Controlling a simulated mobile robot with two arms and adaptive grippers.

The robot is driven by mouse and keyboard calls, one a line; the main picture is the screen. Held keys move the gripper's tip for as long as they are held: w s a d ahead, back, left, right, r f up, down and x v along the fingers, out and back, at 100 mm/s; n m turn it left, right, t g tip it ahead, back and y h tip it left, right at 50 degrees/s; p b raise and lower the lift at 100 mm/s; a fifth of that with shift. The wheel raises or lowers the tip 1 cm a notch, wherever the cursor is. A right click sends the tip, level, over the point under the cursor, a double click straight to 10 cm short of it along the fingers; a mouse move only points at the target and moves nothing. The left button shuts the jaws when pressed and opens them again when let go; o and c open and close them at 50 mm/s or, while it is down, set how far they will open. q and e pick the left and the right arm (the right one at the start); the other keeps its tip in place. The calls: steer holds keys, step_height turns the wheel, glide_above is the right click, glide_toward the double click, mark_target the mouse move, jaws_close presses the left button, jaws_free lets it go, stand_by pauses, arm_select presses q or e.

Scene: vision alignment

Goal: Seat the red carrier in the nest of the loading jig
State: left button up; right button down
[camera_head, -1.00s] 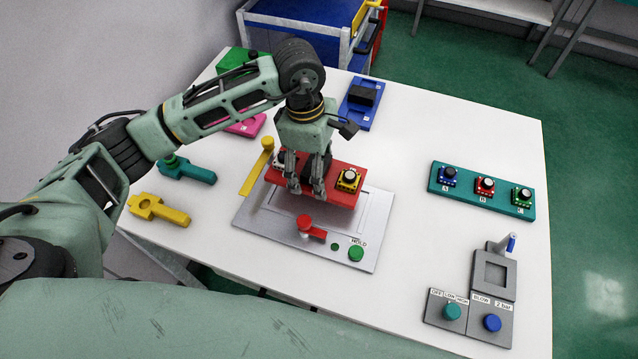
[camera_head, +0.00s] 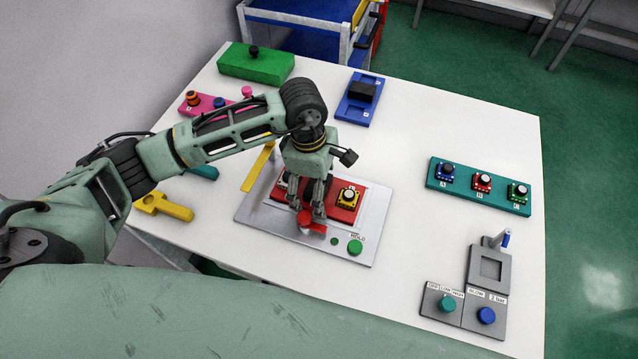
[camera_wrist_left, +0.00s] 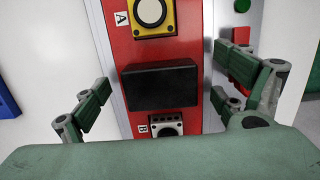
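The red carrier (camera_head: 358,213) lies low on the grey loading jig (camera_head: 357,251), over its recess. I cannot tell whether it sits fully down. In the left wrist view the carrier (camera_wrist_left: 140,50) shows a black block (camera_wrist_left: 160,85) in its middle, a yellow module (camera_wrist_left: 150,14) marked A and another module (camera_wrist_left: 165,128) marked B. My left gripper (camera_head: 305,212) is above the carrier; in the wrist view its fingers (camera_wrist_left: 170,95) stand wide apart, clear of the block on both sides. The red clamp lever (camera_head: 311,227) is partly hidden by the fingers. My right gripper is out of view.
A yellow bar (camera_head: 257,168) lies at the jig's upper left, a green HOLD button (camera_head: 355,247) at its right front. A teal module rack (camera_head: 480,188) and grey control panels (camera_head: 466,308) stand right. A blue holder (camera_head: 360,98) is behind. Table between is clear.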

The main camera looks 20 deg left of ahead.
mark_target(313, 182)
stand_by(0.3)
arm_select(q)
steer(key=r+b, duration=0.1)
steer(key=r, duration=0.2)
steer(key=a+r, duration=0.1)
steer(key=r, duration=0.3)
steer(key=r+b, duration=0.1)
steer(key=r, duration=0.2)
steer(key=shift+w+a+r+b, duration=0.1)
steer(key=shift+a+r+b, duration=0.05)
steer(key=shift+r+b, duration=0.2)
steer(key=shift+a+r, duration=0.1)
steer(key=shift+r, duration=0.6)
